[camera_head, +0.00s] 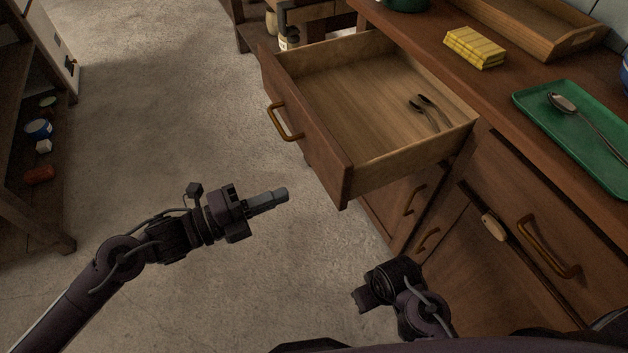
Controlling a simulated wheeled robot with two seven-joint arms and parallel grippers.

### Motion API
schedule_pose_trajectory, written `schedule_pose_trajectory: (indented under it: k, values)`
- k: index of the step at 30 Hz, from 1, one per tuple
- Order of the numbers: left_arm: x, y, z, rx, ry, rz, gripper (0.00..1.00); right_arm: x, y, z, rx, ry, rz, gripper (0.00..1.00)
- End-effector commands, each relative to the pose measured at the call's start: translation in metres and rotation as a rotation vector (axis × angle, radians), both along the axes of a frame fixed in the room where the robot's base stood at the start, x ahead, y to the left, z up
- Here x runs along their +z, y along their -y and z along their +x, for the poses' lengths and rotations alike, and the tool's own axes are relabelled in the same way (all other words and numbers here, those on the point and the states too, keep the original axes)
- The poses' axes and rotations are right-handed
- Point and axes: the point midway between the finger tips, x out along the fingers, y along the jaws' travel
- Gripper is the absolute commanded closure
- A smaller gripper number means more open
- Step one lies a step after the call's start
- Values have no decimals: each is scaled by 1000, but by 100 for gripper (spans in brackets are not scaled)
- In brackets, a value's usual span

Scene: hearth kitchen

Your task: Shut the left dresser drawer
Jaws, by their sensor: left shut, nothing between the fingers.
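The left dresser drawer (312,141) is pulled well out from the wooden dresser (384,199). Its curved brass handle (279,122) is on its front, facing left. Two dark utensils (431,109) lie inside the drawer near its back right. My left gripper (282,193) is shut and empty, in front of the drawer and below its handle in the picture, apart from it. My right arm (393,286) shows at the bottom centre, but its fingertips cannot be made out.
On the dresser top are a green tray (597,163) with a spoon (563,102), a yellow block (474,47) and a wooden tray (513,28). The right drawer's handle (547,246) stands out at right. A shelf (22,190) stands at far left. The floor between is clear.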

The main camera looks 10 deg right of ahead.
Motion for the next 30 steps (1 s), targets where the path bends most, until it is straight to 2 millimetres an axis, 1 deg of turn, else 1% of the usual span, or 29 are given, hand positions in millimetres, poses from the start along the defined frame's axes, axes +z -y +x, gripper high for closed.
schedule_pose_trajectory:
  k: [1, 6, 9, 12, 18, 30]
  values:
    - [1, 12, 5, 1, 2, -6, 100, 0, 0, 0, 0, 0, 0, 73]
    - [1, 45, 15, 0, 1, -4, 100, 1, 0, 0, 1, 0, 0, 73]
    - [1, 60, 20, 2, 1, -2, 100, 2, 0, 0, 1, 0, 0, 73]
    - [0, 70, 23, 2, -1, -1, 100, 2, 0, 0, 1, 0, 0, 73]
    - [-1, 78, 26, 2, -1, 2, 100, 2, 0, 0, 1, 1, 0, 73]
    - [-1, 78, 28, 3, -2, 2, 100, 0, 0, -1, 1, -2, 0, 73]
